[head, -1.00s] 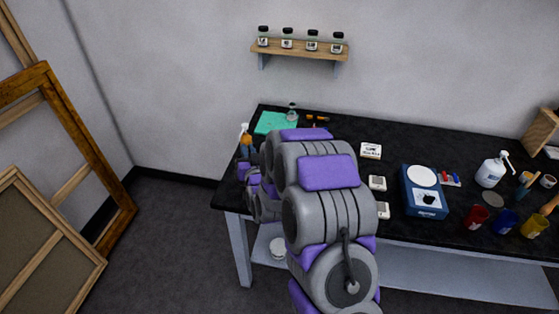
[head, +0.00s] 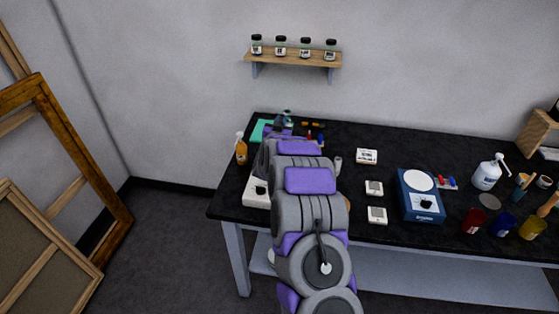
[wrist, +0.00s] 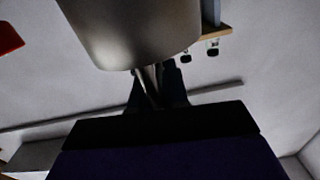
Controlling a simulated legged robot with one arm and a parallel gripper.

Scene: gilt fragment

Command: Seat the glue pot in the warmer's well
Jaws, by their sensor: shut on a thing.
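In the wrist view, a smooth grey metal pot (wrist: 130,32), which I take as the glue pot, fills the top centre. My gripper (wrist: 156,84) is shut on a narrow part at its near side, probably a handle. In the head view my own arm hides the pot and most of the gripper. A white box with a black knob (head: 256,192), possibly the warmer, stands at the table's left front, partly behind my arm. Its top and any well are hidden. I cannot tell how far the pot is from it.
On the black table (head: 300,218), an orange spray bottle (head: 241,150) stands left and a green mat (head: 261,130) lies behind. A blue device with a white disc (head: 421,195), small white boxes, a white pump bottle (head: 488,172) and coloured cups are to the right.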

